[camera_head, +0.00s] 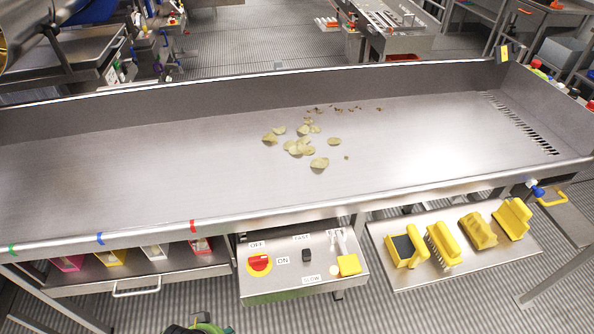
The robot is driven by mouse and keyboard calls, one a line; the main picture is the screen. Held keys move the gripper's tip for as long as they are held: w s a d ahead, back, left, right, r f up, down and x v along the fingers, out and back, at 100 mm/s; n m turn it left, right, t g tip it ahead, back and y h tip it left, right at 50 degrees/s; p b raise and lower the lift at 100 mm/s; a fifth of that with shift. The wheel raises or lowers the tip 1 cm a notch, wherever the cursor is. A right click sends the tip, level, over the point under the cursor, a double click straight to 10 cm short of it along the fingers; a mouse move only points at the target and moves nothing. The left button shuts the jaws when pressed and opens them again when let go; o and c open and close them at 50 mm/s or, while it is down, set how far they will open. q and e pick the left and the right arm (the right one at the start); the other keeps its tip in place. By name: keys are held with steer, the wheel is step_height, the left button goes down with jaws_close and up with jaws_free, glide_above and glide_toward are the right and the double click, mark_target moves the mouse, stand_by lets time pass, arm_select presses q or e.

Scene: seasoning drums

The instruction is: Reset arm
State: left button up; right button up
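Neither of my grippers can be made out in the head view. A small dark and green part shows at the bottom edge, cut off by the frame, and I cannot tell what it is. A long metal trough (150,165) spans the view in front of me. Several pale yellow chips (299,147) lie loose near its middle, with small brown crumbs (345,108) behind them.
A control box (300,285) with a red and yellow switch (260,264) sits below the trough's front edge. Right of it, a metal shelf (405,280) holds several yellow cleaning tools (442,246). Coloured bins (110,257) stand on a lower shelf at left.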

arm_select(q)
step_height(320, 180, down, 15)
steer(key=s+b, duration=0.2)
steer(key=s, duration=0.1)
steer(key=s+a+f+g+b, duration=0.2)
steer(key=s+a+f, duration=0.1)
steer(key=s+f, duration=1.3)
step_height(320, 180, down, 2)
steer(key=shift+f, duration=0.2)
